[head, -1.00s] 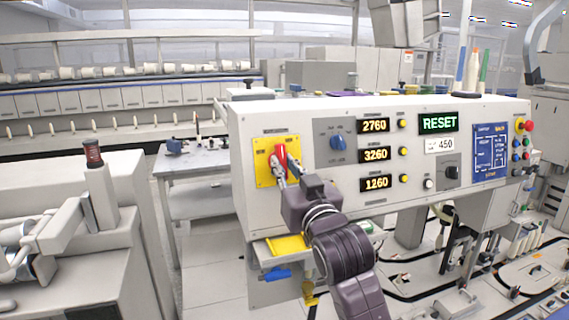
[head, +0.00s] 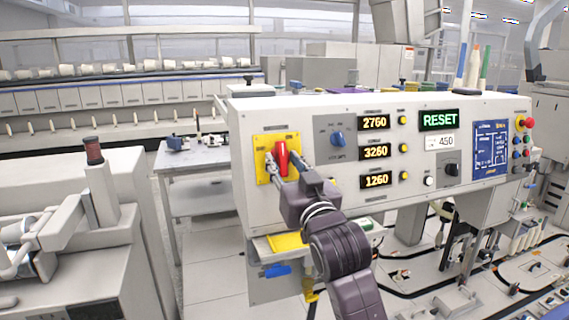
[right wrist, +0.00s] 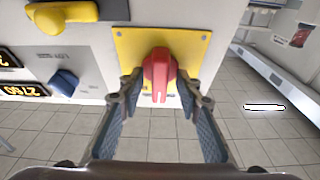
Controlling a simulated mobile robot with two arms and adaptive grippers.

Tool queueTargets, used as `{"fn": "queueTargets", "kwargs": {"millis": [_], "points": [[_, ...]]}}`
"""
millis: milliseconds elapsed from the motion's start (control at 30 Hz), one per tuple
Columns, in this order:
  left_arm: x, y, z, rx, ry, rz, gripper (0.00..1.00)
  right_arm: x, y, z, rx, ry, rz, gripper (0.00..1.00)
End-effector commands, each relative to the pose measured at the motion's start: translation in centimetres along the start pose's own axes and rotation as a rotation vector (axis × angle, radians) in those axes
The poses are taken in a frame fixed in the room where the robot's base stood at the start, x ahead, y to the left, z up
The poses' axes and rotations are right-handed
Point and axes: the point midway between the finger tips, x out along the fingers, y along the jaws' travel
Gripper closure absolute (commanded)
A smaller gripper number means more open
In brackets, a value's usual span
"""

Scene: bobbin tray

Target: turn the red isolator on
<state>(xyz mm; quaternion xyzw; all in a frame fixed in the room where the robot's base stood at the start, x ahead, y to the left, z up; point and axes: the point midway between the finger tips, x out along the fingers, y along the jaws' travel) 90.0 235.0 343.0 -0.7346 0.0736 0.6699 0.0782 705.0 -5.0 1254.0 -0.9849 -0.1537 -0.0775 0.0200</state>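The red isolator handle (head: 282,158) is on a yellow plate (head: 263,141) at the left end of the grey control panel. In the head view it stands close to upright. My right gripper (head: 284,165) is at the handle, with one finger on each side of it. In the right wrist view the red handle (right wrist: 160,72) lies between the spread fingers of my right gripper (right wrist: 158,88), with a gap showing on both sides. The gripper is open. My left gripper is not in view.
A blue rotary knob (head: 337,139) and lit number displays (head: 375,152) are close to the right of the isolator. A yellow tray (head: 288,242) is below the panel. A grey machine with a dark red-topped post (head: 93,152) stands at the left.

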Motion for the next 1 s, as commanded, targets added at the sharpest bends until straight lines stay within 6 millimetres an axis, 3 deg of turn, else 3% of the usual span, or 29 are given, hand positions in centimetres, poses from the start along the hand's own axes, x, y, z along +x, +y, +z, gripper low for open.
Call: {"fn": "queueTargets", "kwargs": {"millis": [267,700,1000], "points": [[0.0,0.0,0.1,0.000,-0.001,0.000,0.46,-2.0,0.1,0.0,-0.001,0.001,0.001,0.68],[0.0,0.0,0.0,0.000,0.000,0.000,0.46,-10.2,0.0,0.1,-0.001,0.000,0.000,0.68],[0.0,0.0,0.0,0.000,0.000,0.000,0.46,-12.0,0.0,0.1,0.000,-0.001,0.000,0.68]]}}
